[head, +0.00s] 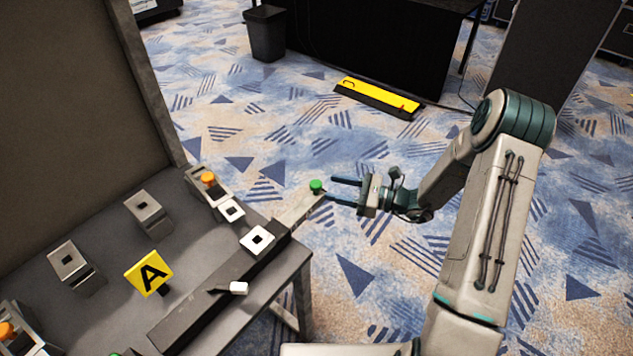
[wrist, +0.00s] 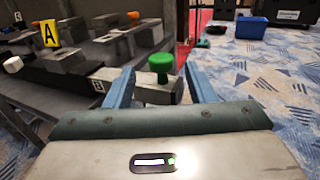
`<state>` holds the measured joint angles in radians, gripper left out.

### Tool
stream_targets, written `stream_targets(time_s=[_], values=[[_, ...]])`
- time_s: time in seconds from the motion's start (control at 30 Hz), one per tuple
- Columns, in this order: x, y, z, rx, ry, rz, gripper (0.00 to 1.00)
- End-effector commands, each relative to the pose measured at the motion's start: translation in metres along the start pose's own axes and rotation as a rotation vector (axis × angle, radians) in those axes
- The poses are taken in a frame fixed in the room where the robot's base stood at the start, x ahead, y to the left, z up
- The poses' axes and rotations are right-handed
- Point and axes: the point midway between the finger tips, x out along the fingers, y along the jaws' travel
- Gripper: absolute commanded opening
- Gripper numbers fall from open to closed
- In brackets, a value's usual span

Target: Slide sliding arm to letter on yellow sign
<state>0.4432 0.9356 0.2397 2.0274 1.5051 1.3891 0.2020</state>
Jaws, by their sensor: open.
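The yellow sign (head: 149,273) stands on the grey table and bears a black letter A; it also shows in the wrist view (wrist: 49,33). The sliding arm (head: 299,207) is a light grey bar sticking out past the table's right edge from a long dark rail (head: 210,306). A green knob (head: 316,186) stands upright near its outer end and shows in the wrist view (wrist: 161,66). My gripper (head: 330,188) is open and empty, its blue fingertips just short of the knob. In the wrist view the knob appears between the fingers. I cannot tell whether they touch it.
A white-tipped lever (head: 238,288) lies at the rail's side. Grey blocks with square holes (head: 68,260) and an orange-knobbed device (head: 208,180) stand on the table. The carpet right of the table is open. A yellow-black floor piece (head: 378,95) lies farther back.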

Motion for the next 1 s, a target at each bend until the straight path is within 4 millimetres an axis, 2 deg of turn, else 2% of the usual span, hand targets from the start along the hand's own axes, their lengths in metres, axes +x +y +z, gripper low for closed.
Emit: stream_targets(time_s=[0.1, 0.3, 0.47, 0.73, 0.77, 0.9, 0.93, 1.0], values=[[0.025, 0.001, 0.001, 0.0, 0.0, 0.004, 0.5], [0.052, 0.0, 0.001, -0.001, 0.001, 0.002, 0.5], [0.062, 0.0, 0.0, -0.001, 0.001, 0.001, 0.5], [0.063, 0.0, 0.0, -0.001, 0.001, 0.0, 0.5], [0.063, 0.0, 0.0, -0.001, 0.001, 0.0, 0.44], [0.063, 0.0, 0.0, -0.001, 0.001, 0.001, 0.05], [0.063, 0.0, 0.0, -0.001, 0.001, 0.001, 0.0], [0.063, 0.0, 0.0, -0.001, 0.001, 0.001, 0.0]])
